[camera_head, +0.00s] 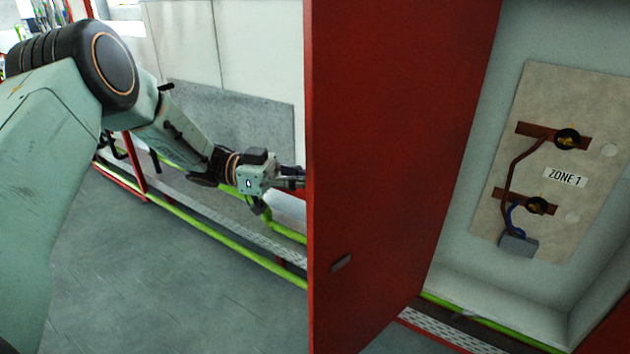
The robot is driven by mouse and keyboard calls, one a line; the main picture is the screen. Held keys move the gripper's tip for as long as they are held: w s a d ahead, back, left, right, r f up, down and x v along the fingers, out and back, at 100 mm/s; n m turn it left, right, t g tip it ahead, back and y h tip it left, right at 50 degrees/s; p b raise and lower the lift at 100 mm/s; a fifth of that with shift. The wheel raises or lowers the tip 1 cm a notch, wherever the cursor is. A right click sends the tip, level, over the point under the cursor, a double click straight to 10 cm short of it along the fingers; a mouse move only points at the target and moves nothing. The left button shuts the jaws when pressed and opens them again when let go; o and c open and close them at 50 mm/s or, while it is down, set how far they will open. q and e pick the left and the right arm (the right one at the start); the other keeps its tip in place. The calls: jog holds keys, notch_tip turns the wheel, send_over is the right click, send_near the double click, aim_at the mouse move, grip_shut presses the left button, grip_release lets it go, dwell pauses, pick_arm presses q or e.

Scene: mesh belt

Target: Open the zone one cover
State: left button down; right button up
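The red zone one cover (400,150) stands swung open in the middle of the view, with a small dark latch (341,263) low on its face. To its right the pale box (480,275) lies exposed, with a beige panel (560,100) inside it and a "ZONE 1" label (565,177). My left gripper (292,178) is at the cover's left edge, and its fingertips reach to or behind that edge. I cannot tell whether it touches the cover or whether its fingers are open. My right gripper is not in view.
On the panel are two dark round terminals (568,139) on brown bars, wires and a grey block (518,246). Green pipes (230,247) run low along the wall behind my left arm. The grey floor (150,290) at lower left is clear.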

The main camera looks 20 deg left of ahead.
pick_arm(q)
jog(key=shift+s+f, duration=0.1)
jog(key=shift+f, duration=0.15)
jog(key=shift+s+d+r, duration=0.15)
jog(key=shift+d, duration=0.15)
jog(key=shift+a, duration=0.2)
jog(key=c, duration=1.8)
grip_release()
jog(key=o, duration=0.4)
jog(key=shift+s+a+r, duration=0.1)
jog(key=shift+w, duration=0.25)
